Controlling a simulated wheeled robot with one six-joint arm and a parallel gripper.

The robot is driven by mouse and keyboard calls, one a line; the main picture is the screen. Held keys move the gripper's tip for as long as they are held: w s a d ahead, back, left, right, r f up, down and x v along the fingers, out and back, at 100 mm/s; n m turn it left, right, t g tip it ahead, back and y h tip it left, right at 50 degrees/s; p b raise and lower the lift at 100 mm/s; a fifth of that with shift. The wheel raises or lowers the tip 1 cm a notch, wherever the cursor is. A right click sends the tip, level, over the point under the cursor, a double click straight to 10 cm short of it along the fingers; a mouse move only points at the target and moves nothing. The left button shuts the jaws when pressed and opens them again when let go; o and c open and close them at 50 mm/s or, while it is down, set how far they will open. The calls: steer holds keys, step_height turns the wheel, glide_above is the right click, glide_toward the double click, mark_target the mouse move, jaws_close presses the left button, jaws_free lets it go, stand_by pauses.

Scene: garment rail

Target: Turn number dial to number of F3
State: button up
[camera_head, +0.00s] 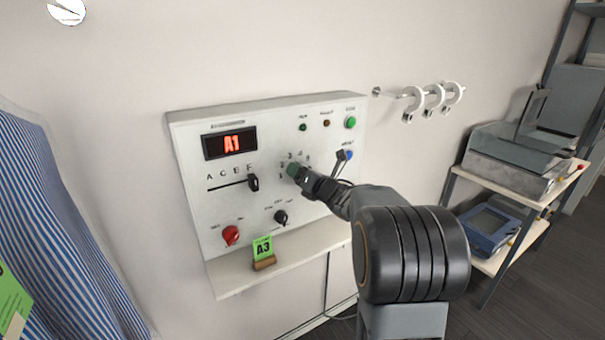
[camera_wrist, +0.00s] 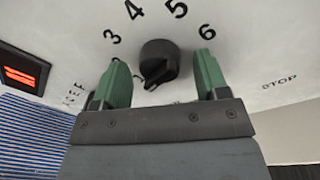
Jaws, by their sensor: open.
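The black number dial (camera_wrist: 158,62) shows in the wrist view, with the numbers 3, 4, 5 and 6 around its upper side. Its ridge appears to point down and a little left; which number it marks I cannot tell. My gripper (camera_wrist: 158,60) is open, its green fingers on either side of the dial with gaps. In the head view my gripper (camera_head: 295,173) is at the panel and hides the dial. The red display (camera_head: 231,144) reads A1. The letter slider knob (camera_head: 253,183) sits by F at the right end of its slot.
The white panel (camera_head: 190,215) also has a red knob (camera_head: 231,235), a small black knob (camera_head: 281,217), a green button (camera_head: 350,122) and a blue button (camera_head: 348,155). A rail with rings (camera_head: 436,97) is at right.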

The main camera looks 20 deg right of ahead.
steer(key=c, duration=0.9)
steer(key=m+b, duration=0.3)
steer(key=m, duration=0.3)
steer(key=m+t+b, duration=0.1)
steer(key=m+b, duration=0.2)
steer(key=m, duration=0.3)
steer(key=shift+f+h, duration=0.15)
steer(key=shift+h, duration=0.25)
steer(key=shift+a+m, duration=0.1)
steer(key=shift+m, duration=2.1)
steer(key=shift+h, duration=0.3)
